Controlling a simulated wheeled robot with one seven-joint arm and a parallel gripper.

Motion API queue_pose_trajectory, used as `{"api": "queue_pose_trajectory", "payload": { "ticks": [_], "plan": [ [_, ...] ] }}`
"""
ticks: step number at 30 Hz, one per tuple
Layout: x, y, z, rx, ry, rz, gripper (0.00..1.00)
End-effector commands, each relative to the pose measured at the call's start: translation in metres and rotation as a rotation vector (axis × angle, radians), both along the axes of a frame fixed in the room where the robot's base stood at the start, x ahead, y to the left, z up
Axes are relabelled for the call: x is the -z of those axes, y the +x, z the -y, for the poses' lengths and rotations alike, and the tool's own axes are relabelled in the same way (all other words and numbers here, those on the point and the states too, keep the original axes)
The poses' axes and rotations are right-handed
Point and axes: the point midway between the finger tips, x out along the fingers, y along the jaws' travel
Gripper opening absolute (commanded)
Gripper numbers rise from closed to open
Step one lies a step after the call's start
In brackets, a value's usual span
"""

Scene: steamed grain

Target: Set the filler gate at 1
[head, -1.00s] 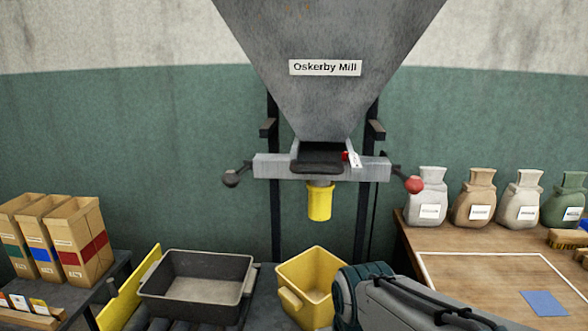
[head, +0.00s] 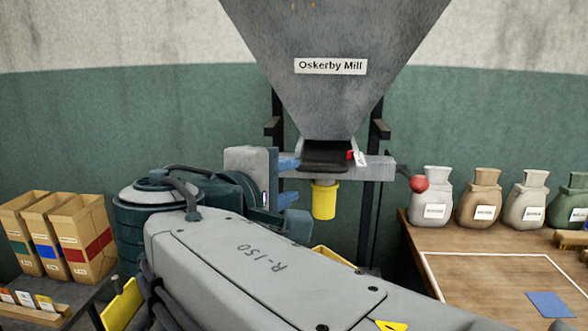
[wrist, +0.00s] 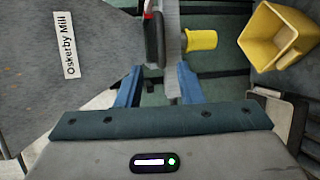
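The filler gate is a grey horizontal bar (head: 375,168) under the grey hopper (head: 330,105) labelled Oskerby Mill. A red knob (head: 419,184) is on its right end. The black knob at its left end is hidden by my arm. My gripper (head: 291,181) is at the bar's left end, fingers apart. In the wrist view my gripper (wrist: 158,86) has its blue fingers spread, with the bar (wrist: 172,45) showing between them; I cannot tell whether they touch it.
A yellow spout (head: 325,202) hangs below the gate. A yellow bin (wrist: 276,38) stands below it. Paper boxes (head: 80,236) are at left. Several sacks (head: 435,200) stand on the wooden table (head: 480,252) at right. My arm covers the lower middle.

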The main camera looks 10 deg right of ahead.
Motion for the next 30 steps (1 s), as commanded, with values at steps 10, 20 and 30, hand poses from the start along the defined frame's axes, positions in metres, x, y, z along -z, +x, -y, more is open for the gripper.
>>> {"api": "queue_pose_trajectory", "payload": {
  "ticks": [10, 20, 30],
  "plan": [
    [0.014, 0.049, 0.039, 0.004, 0.002, -0.004, 0.34],
    [0.025, 0.093, 0.074, 0.002, 0.003, -0.004, 0.34],
    [0.027, 0.104, 0.082, 0.0, 0.003, -0.002, 0.34]
  ]
}}
